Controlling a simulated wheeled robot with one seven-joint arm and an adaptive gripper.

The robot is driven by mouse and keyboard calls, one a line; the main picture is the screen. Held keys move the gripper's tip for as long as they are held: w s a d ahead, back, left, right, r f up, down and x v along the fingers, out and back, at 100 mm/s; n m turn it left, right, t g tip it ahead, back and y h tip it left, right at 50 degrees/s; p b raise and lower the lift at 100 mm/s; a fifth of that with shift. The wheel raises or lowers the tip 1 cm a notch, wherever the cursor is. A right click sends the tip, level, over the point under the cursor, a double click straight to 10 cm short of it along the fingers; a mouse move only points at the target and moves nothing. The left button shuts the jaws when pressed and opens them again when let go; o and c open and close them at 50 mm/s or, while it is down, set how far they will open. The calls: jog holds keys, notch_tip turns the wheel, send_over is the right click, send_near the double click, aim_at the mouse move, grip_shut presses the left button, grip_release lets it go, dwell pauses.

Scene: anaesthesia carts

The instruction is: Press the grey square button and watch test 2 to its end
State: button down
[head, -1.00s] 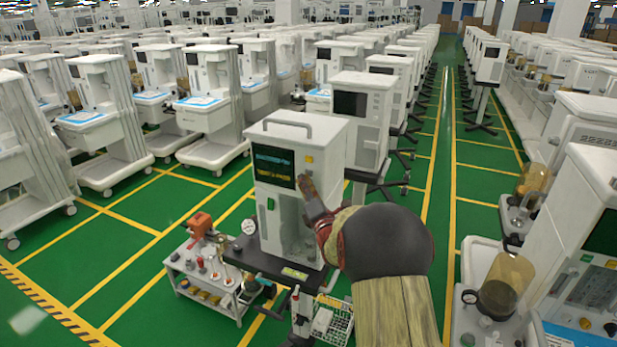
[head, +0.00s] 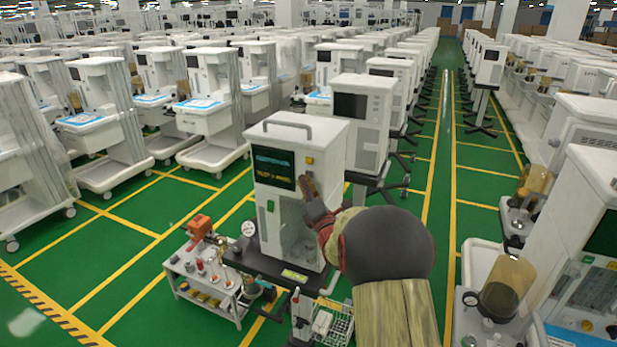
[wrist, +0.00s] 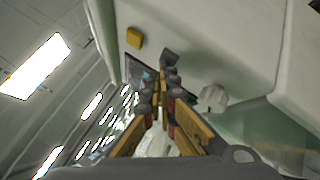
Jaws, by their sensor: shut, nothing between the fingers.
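The white machine (head: 322,150) stands upright on a dark stand, with a dark screen (head: 273,167) showing a teal line above a yellow-green line, too small to read surely. A yellow button (head: 310,160) is right of the screen; it also shows in the wrist view (wrist: 134,37). A grey square piece, apparently the grey button (wrist: 169,54), lies just beyond my fingertips in the wrist view. My gripper (head: 306,180) is shut and empty, its tips at the panel below the yellow button. Whether they touch the grey button I cannot tell. My gripper hides that spot in the head view.
A pale knob (wrist: 212,98) sticks out beside my fingers. A small white cart (head: 205,285) with tools and a wire basket (head: 335,318) stand low in front. Other machines crowd both sides; a green aisle (head: 440,190) runs to the right.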

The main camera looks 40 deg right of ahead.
jog(key=shift+d, duration=0.15)
dwell(0.3)
jog(key=shift+b, duration=0.35)
jog(key=shift+s+a+b, duration=0.3)
jog(key=shift+a+b, duration=0.25)
jog(key=shift+a, duration=0.25)
jog(key=a, duration=0.1)
jog(key=s+a+b, duration=0.1)
jog(key=a, duration=0.1)
jog(key=s+a+b, duration=0.1)
jog(key=shift+a, duration=0.35)
dwell(0.6)
